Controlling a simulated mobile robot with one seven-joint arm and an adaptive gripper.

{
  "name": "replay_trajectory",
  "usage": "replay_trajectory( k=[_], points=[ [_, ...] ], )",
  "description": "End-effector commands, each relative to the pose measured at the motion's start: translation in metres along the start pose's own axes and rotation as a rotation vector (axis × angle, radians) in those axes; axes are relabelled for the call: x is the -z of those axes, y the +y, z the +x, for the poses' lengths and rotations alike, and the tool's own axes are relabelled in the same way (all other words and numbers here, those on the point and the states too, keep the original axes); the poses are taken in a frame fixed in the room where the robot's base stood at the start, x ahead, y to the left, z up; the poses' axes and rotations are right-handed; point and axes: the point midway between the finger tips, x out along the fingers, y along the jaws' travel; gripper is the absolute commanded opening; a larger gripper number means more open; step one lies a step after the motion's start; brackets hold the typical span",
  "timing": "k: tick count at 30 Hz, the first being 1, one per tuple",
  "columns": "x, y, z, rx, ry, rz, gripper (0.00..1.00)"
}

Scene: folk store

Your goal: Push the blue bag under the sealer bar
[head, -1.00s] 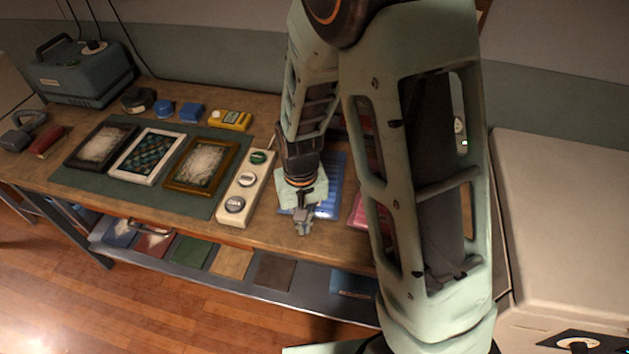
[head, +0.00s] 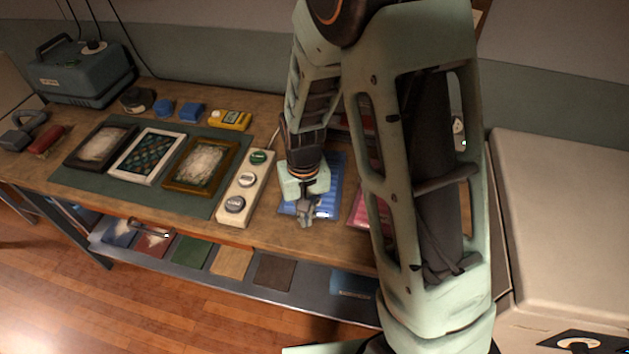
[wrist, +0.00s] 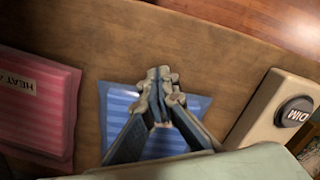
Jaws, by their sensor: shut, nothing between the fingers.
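The blue striped bag (head: 329,183) lies flat on the wooden bench, right of the button panel. In the wrist view the blue bag (wrist: 120,101) shows behind and around my gripper's fingers. My gripper (head: 305,217) is shut and empty, pointing down by the bag's near edge. In the wrist view my gripper (wrist: 160,80) has its closed fingertips at that edge; whether they touch the bag or bench is unclear. A sealer bar is not recognisable; my arm hides much of the area behind the bag.
A pink bag (head: 364,208) lies right of the blue one, also in the wrist view (wrist: 40,105). The white button panel (head: 245,190) stands close on the left. Picture frames (head: 148,157) lie on a green mat (head: 80,183). A white cabinet (head: 565,215) stands right.

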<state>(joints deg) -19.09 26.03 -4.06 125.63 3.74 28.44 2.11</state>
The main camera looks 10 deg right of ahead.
Motion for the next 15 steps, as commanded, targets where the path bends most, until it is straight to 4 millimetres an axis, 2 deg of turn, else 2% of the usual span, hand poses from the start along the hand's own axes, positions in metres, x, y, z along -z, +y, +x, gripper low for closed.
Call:
replay_trajectory(
  k=[15],
  points=[
    [0.014,0.008,0.0,0.0,0.0,0.001,0.0]
  ],
)
